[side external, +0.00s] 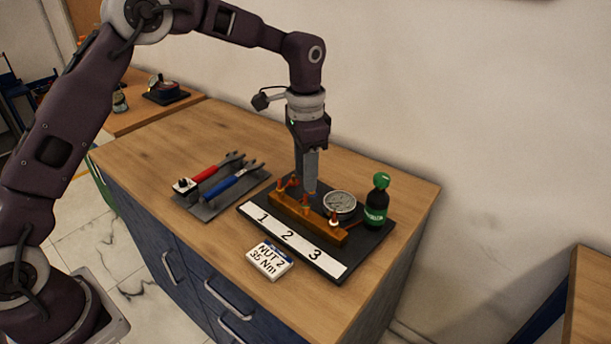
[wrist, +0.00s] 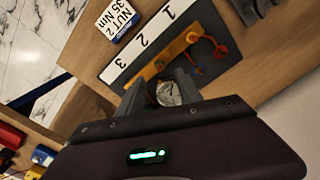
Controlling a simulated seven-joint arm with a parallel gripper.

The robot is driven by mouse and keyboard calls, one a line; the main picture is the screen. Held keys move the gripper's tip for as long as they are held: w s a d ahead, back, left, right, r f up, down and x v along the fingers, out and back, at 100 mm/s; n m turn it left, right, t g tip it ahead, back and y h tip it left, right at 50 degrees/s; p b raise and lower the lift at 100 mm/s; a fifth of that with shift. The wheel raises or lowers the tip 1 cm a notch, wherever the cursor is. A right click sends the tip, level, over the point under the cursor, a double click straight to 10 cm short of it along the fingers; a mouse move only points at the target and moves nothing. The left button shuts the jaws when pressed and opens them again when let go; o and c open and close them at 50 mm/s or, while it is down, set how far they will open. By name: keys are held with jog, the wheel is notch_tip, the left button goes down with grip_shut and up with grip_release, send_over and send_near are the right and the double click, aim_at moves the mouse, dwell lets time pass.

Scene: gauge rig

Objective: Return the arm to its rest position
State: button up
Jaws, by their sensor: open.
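My gripper (side external: 309,190) points down just above or behind the brass bar (side external: 290,216) of the gauge rig, and no tool or part is seen in it. In the wrist view my open gripper (wrist: 161,86) shows its two grey fingers apart, with the round gauge (wrist: 168,93) seen between them. The gauge also shows in the side external view (side external: 340,202), right of the fingers. The bar carries several small copper-coloured fittings and stands on a black base (side external: 376,237) with a white strip (side external: 287,235) marked 1, 2, 3. Whether the fingers touch the rig cannot be told.
A green-capped bottle (side external: 377,200) stands at the base's right end. A card reading "NUT 2 35 Nm" (side external: 269,260) lies in front. Red-handled (side external: 208,172) and blue-handled (side external: 228,187) tools lie on a grey tray (side external: 205,213) at left.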

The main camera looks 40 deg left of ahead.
jog(key=s+a+r+n+t, duration=0.2)
jog(key=s+a+r+t, duration=0.1)
jog(key=s+r, duration=1.05)
jog(key=s+a+n+t, duration=0.1)
jog(key=s+n, duration=0.3)
jog(key=s, duration=1.5)
jog(key=shift+a+n+t, duration=0.25)
jog(key=shift+n+t, duration=0.05)
jog(key=shift+t, duration=0.5)
